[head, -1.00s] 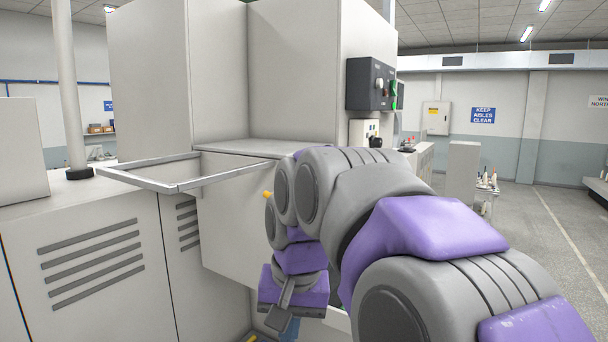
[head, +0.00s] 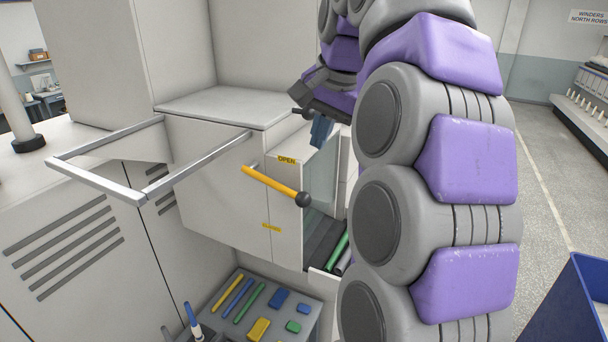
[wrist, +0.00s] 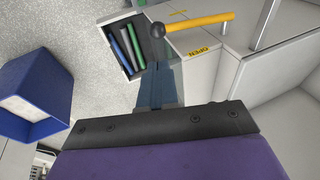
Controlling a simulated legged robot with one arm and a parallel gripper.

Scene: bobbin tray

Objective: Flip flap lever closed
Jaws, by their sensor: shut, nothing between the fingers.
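The flap lever (head: 270,182) is a yellow bar with a black ball knob (head: 303,199) on the side of a pale cabinet box. It slopes down to the right, just below the yellow OPEN label (head: 287,160); the CLOSED label (head: 271,227) is lower. In the wrist view the lever (wrist: 198,19) crosses the top, its knob towards the fingers. My gripper (head: 320,132) has blue fingers held together and empty, above and slightly right of the knob, apart from it. The fingers also show in the wrist view (wrist: 160,85). I cannot tell which panel is the flap.
An open tray (head: 318,272) with green and dark rods sits below right of the lever. A grey bench (head: 305,335) with coloured pieces is below. A metal rail (head: 95,180) juts out at left. A blue bin (head: 565,305) stands at right on open floor.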

